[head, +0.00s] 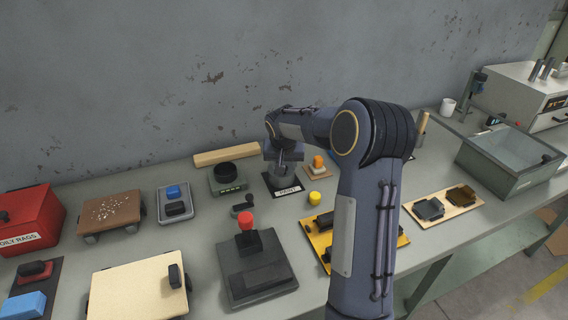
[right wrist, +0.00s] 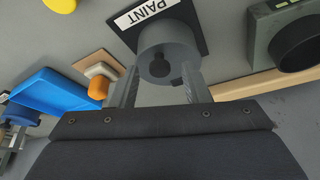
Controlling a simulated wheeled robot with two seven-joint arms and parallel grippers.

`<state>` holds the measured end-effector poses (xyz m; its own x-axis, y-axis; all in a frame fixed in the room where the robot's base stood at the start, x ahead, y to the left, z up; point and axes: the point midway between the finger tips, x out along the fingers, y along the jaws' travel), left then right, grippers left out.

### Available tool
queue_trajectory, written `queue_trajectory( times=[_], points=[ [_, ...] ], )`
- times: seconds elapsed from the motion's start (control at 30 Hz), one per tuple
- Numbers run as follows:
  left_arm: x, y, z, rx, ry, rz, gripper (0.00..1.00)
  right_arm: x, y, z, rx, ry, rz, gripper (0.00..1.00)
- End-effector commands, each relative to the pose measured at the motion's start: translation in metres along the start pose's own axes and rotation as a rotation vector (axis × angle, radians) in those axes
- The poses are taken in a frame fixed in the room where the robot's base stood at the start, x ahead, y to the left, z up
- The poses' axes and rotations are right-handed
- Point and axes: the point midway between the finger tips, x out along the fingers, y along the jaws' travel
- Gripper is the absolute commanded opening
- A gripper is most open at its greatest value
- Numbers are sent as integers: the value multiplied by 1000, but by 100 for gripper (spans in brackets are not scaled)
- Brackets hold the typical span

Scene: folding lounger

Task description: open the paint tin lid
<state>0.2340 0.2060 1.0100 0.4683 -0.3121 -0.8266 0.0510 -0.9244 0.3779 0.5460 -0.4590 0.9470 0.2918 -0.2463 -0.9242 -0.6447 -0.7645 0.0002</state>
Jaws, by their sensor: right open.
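The paint tin (head: 281,174) is a small grey cylinder on a black mat with a white PAINT label (head: 287,190), near the back wall. In the right wrist view the tin (right wrist: 172,38) shows its round grey lid end (right wrist: 160,66) with a dark knob in the middle. My right gripper (right wrist: 163,82) is open, its two fingers on either side of the lid end. Whether they touch it I cannot tell. In the head view my right gripper (head: 284,157) is above the tin and partly hides its top. My left gripper is not in view.
A scale-like device with a black round top (head: 224,177) stands just left of the tin. An orange-topped piece on a small board (head: 318,164) is close on its right, and a yellow cylinder (head: 314,198) is in front. A wooden bar (head: 226,155) lies along the wall.

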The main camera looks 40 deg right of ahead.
Motion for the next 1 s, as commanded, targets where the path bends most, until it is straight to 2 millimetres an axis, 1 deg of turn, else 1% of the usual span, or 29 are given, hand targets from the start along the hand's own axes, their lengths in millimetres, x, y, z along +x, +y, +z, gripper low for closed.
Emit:
queue_trajectory(
  times=[0.23,0.27,0.5,0.57,0.6,0.83,1.0],
  points=[
    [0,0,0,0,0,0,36,2,0,0,0,1,-1,43],
    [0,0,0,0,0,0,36,1,0,0,0,1,-1,41],
    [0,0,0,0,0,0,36,1,0,0,0,1,-1,10],
    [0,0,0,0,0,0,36,1,0,0,0,1,-1,2],
    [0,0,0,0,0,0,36,1,0,0,0,1,-1,0],
    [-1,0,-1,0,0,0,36,0,0,0,-1,-1,0,0],
    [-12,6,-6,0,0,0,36,-4,-1,-4,-6,-28,10,0]
  ],
)
